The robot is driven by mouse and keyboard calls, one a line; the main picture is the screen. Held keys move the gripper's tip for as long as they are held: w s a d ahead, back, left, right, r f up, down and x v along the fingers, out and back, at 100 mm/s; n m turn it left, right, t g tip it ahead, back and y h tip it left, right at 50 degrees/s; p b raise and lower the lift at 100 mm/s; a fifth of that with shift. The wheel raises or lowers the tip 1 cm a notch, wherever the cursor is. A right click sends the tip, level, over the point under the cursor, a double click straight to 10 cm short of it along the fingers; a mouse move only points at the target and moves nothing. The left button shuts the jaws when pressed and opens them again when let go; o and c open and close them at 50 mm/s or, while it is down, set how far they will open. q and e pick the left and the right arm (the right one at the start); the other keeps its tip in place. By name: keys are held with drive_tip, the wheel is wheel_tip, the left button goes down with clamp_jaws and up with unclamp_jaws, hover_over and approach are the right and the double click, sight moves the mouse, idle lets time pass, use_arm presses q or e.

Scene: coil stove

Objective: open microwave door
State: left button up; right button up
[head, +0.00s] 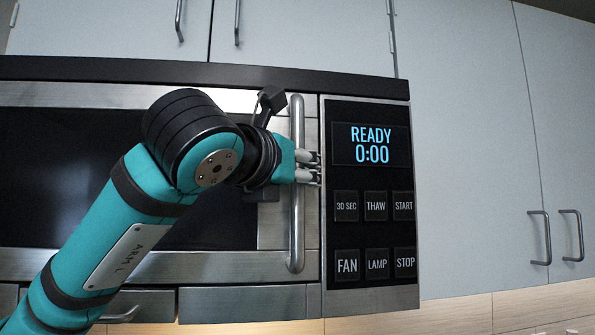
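The microwave (270,102) fills the left and middle of the head view, and its door looks shut. The door handle (297,235) is a vertical metal bar near the door's right edge. My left gripper (310,167) is at the upper-middle part of the handle, and its grey fingers point right across the bar. The gripper hides that stretch of the handle, so I cannot tell whether the fingers are closed around it or only beside it. My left arm covers part of the dark door window (60,180). My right gripper is not in view.
The control panel (370,230) is just right of the handle, close to my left fingertips; its display reads READY 0:00. Pale cabinets (465,150) with metal handles stand above and to the right.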

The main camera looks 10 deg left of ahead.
use_arm(q)
clamp_jaws()
drive_tip(key=shift+w+d+f, duration=0.1)
drive_tip(key=shift+d, duration=0.05)
